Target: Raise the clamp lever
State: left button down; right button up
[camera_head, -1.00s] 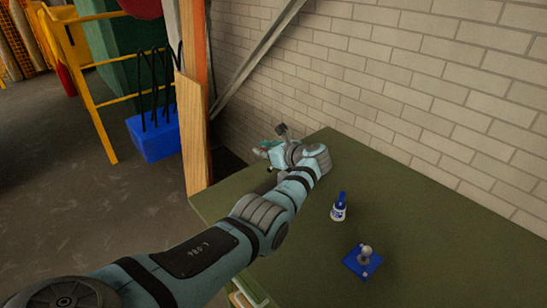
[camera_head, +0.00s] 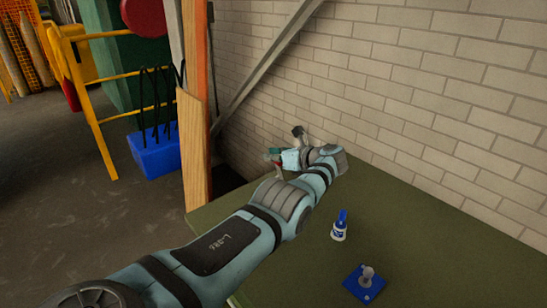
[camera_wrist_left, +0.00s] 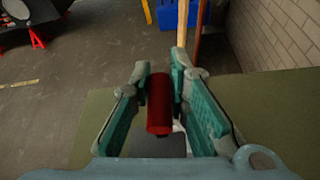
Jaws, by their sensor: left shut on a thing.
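A red cylindrical handle, which looks like the clamp lever's grip (camera_wrist_left: 159,105), lies between the teal fingers in the left wrist view. My left gripper (camera_head: 274,156) is at the far left end of the green table, near the brick wall, and is shut on this red handle. In the left wrist view the two fingers of the gripper (camera_wrist_left: 160,98) stand on either side of the handle. The lever's base and pivot are mostly hidden by the gripper and arm. My right gripper is not in view.
The green table (camera_head: 440,250) carries a white and blue bottle (camera_head: 340,226) and a blue plate with a grey knob (camera_head: 365,283), both right of my arm. A brick wall (camera_head: 420,90) runs behind. A wooden post (camera_head: 193,150) and a blue box (camera_head: 155,152) stand to the left.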

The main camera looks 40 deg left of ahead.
pick_arm(q)
jog(key=shift+d+f, duration=0.15)
jog(key=shift+f, duration=0.25)
jog(key=c, duration=1.8)
grip_release()
jog(key=shift+o, duration=1.3)
jog(key=shift+w, duration=0.15)
jog(key=shift+w+f, duration=0.1)
jog(key=shift+w, duration=0.15)
jog(key=shift+s, duration=0.1)
jog(key=shift+d+r, duration=0.2)
jog(key=shift+r, duration=0.1)
jog(key=v, duration=1.1)
jog(key=shift+f, duration=0.1)
